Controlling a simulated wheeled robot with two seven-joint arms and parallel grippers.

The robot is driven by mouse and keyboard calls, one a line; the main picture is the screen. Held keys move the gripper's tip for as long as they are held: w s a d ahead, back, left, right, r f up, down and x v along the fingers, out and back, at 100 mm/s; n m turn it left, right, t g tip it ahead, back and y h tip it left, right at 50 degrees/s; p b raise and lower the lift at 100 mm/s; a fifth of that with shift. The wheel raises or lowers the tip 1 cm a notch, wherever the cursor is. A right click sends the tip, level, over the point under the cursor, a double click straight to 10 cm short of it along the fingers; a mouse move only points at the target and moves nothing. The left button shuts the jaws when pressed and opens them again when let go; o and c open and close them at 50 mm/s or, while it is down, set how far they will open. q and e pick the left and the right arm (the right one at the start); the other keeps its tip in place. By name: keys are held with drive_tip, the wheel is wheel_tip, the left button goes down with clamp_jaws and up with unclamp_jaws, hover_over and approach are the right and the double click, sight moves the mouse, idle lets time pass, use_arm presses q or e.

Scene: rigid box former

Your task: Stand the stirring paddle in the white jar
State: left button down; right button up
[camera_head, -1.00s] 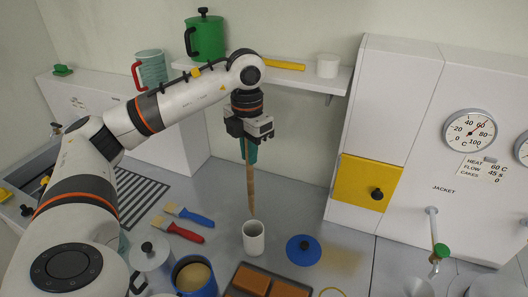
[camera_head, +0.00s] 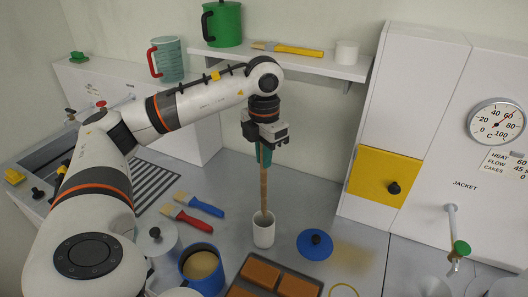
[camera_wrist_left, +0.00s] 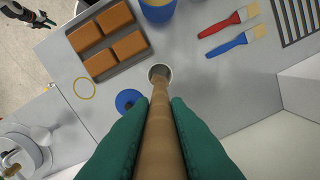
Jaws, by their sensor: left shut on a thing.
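The stirring paddle (camera_head: 264,188) is a long wooden stick, held upright with its lower end down. My left gripper (camera_head: 265,152) is shut on its upper part; green fingers flank the paddle (camera_wrist_left: 160,125) in the left wrist view. The white jar (camera_head: 263,233) stands on the counter directly below. The paddle's lower end reaches into the jar's mouth in the head view; how deep is hidden by the wall. In the wrist view the tip overlaps the jar's mouth (camera_wrist_left: 160,70). A black and white part at that view's top left looks like my right gripper (camera_wrist_left: 32,16); its jaws are unclear.
A blue lid (camera_head: 314,245) lies right of the jar. A blue pot (camera_head: 201,267) and a tray of brown blocks (camera_head: 237,291) stand in front. Two brushes (camera_head: 190,221) lie to the left. A shelf (camera_head: 335,67) runs behind my arm.

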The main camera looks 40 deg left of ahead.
use_arm(q)
drive_tip(key=shift+f+b, duration=3.1)
drive_tip(key=shift+f, duration=1.1)
drive_tip(key=c, duration=1.3)
unclamp_jaws()
wheel_tip(320, 180, up, 5)
drive_tip(key=shift+w+f+b, duration=0.1)
drive_tip(key=shift+w+b, duration=0.05)
drive_tip(key=shift+b, duration=0.25)
wheel_tip(320, 180, up, 7)
drive_tip(key=p, duration=0.2)
drive_tip(key=shift+p, duration=0.4)
